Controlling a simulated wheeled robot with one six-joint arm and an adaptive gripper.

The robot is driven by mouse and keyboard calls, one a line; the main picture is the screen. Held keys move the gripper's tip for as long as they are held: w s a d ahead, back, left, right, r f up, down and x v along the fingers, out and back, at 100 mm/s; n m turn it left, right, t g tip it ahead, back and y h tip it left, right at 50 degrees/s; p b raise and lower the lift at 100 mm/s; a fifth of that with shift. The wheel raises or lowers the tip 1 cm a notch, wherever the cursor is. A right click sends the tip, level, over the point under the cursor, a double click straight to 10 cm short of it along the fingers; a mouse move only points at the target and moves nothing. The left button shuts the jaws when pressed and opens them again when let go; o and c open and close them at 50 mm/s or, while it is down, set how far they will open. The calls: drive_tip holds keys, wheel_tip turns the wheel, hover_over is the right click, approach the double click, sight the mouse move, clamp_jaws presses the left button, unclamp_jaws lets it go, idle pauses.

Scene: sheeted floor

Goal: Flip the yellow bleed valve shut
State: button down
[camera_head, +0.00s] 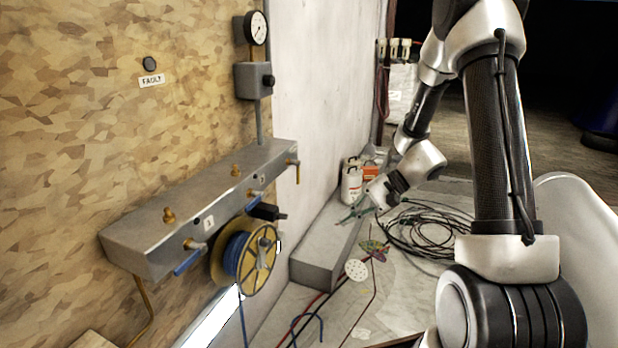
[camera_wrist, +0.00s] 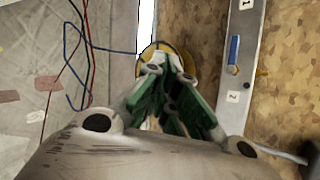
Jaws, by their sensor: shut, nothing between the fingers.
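A grey manifold (camera_head: 200,207) is fixed along the patterned wall in the head view. At its right end is a small valve with a yellow-orange lever (camera_head: 298,174), which appears to hang downward. I cannot make out this lever in the wrist view. My gripper (camera_head: 350,217), with green fingers, is to the right of the manifold and apart from it, above the grey ledge. The wrist view shows my gripper (camera_wrist: 171,72) with its fingers together and nothing held. The manifold (camera_wrist: 238,75) runs along the right of that view.
The manifold also carries a blue lever (camera_head: 187,263) and brass fittings. A yellow-rimmed reel (camera_head: 220,262) hangs below it, partly behind my fingers in the wrist view. A gauge (camera_head: 256,28) is above. Coiled black cable (camera_head: 430,232) and a white bottle (camera_head: 351,186) are at right.

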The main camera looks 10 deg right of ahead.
drive_tip(key=w+f+m+t+y, duration=0.1)
drive_tip(key=w+f+t, duration=0.2)
drive_tip(key=w, duration=0.4)
drive_tip(key=w+f+m+t+y, duration=0.1)
drive_tip(key=w+f+m+t, duration=0.15)
drive_tip(key=w, duration=0.45)
drive_tip(key=w+d+r+t+h, duration=0.1)
drive_tip(key=w+d+t, duration=0.1)
drive_tip(key=w+t, duration=0.2)
drive_tip(key=w+d+t+h, duration=0.1)
drive_tip(key=w+d+t, duration=0.2)
drive_tip(key=w, duration=0.6)
drive_tip(key=shift+w+r+t, duration=0.15)
drive_tip(key=shift+r+t, duration=0.25)
drive_tip(key=shift+t, duration=0.15)
drive_tip(key=w+a, duration=0.5)
drive_tip(key=a, duration=0.3)
